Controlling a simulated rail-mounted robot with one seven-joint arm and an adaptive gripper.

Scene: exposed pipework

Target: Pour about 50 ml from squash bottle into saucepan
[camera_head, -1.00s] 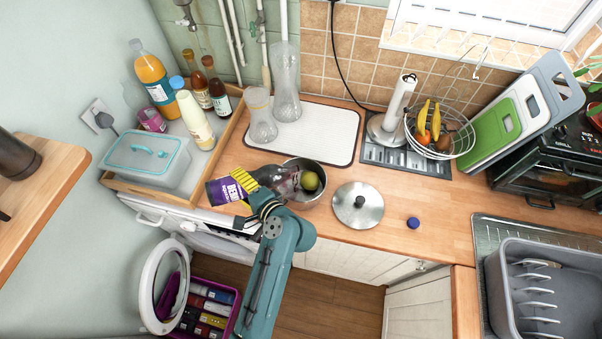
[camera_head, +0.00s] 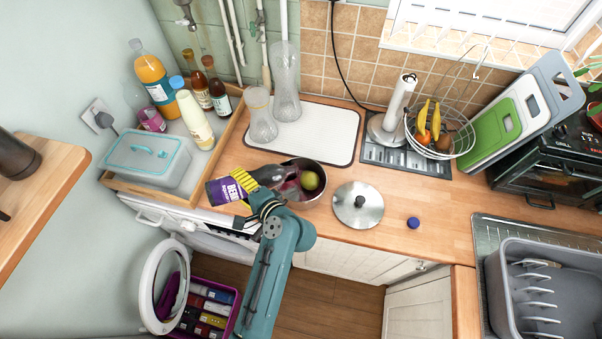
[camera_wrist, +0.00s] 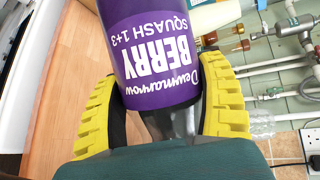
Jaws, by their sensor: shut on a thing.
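The squash bottle (camera_head: 225,190), with a purple "Berry Squash" label, is tipped over on its side, its neck end pointing right over the saucepan (camera_head: 322,188). My gripper (camera_head: 244,194) is shut around it. In the wrist view the yellow fingers of my gripper (camera_wrist: 160,100) press both sides of the bottle (camera_wrist: 160,55). Pinkish-purple colour shows near the bottle's neck inside the pan. I cannot tell how much liquid is in the pan, and the bottle's mouth is unclear.
A pan lid (camera_head: 358,206) and a blue cap (camera_head: 413,223) lie right of the saucepan. Two glass vessels (camera_head: 262,120) stand on a white mat (camera_head: 325,130) behind. A wooden tray (camera_head: 228,130) with bottles is at left. A fruit basket (camera_head: 455,140) is at back right.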

